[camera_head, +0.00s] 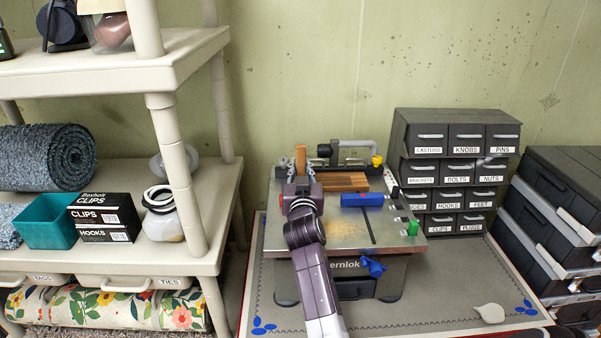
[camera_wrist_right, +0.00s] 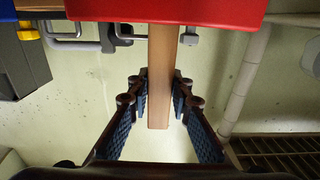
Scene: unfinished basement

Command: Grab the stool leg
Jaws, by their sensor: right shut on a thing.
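The stool leg is a plain square-sided wooden piece (camera_head: 300,157) standing upright at the left of the machine's metal table (camera_head: 284,238) in the head view. In the right wrist view the leg (camera_wrist_right: 159,108) runs down between the two ribbed fingers. My right gripper (camera_head: 301,183) is shut on the leg, with the fingers on either side of it. Its lower part is hidden by my gripper and arm in the head view. My left gripper is in neither view.
On the metal table lie a blue block (camera_head: 362,199), a brown wooden board (camera_head: 342,181) and sawdust. Dark labelled drawers (camera_head: 398,180) stand to the right. A cream shelf unit (camera_head: 190,60) stands close on the left.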

